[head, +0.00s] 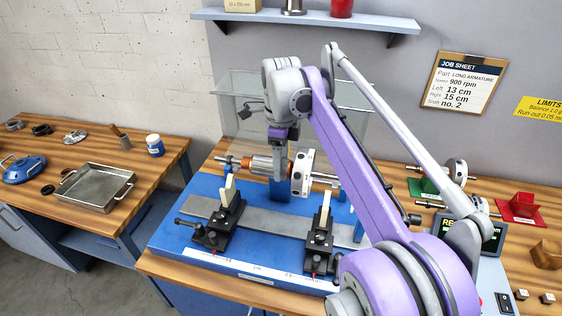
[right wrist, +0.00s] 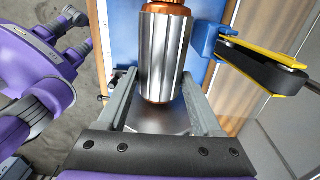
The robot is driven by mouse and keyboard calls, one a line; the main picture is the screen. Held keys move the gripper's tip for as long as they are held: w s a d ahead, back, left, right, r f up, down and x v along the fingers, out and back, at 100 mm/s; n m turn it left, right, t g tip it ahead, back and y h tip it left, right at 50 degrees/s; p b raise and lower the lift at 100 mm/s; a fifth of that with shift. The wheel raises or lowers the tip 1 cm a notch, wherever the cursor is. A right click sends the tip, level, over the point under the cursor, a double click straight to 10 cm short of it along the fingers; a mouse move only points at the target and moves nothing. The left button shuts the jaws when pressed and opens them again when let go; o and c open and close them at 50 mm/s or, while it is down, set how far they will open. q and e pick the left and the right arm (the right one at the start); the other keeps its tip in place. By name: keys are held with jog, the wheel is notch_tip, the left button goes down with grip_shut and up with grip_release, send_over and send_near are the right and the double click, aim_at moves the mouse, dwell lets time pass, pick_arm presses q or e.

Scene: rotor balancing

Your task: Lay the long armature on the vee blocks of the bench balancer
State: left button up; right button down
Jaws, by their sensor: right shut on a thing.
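My right gripper (head: 281,164) is shut on the long armature's steel core (head: 263,164), between its two fingers in the right wrist view (right wrist: 165,60). The shaft looks clear of the vees, but exact depth is hard to tell. My left gripper is not in view.
A clear guard (head: 235,90) stands behind the balancer. A yellow-edged black arm (right wrist: 262,68) is close right of the core in the wrist view. A green stand (head: 425,189) with another rotor, a red stand (head: 520,208) and a display (head: 478,236) are right. A metal tray (head: 95,204) sits left.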

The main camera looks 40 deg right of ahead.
jog(key=shift+s+a+f+b, duration=0.15)
jog(key=shift+f+b, duration=0.5)
jog(key=shift+f, duration=0.5)
pick_arm(q)
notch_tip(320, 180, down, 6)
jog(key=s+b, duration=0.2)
jog(key=b, duration=0.1)
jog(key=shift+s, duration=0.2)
pick_arm(e)
jog(key=shift+f, duration=2.95)
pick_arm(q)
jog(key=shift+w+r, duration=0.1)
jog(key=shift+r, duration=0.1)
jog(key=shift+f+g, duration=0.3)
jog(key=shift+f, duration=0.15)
pick_arm(e)
jog(key=shift+f, duration=0.75)
grip_release()
jog(key=shift+c, duration=0.2)
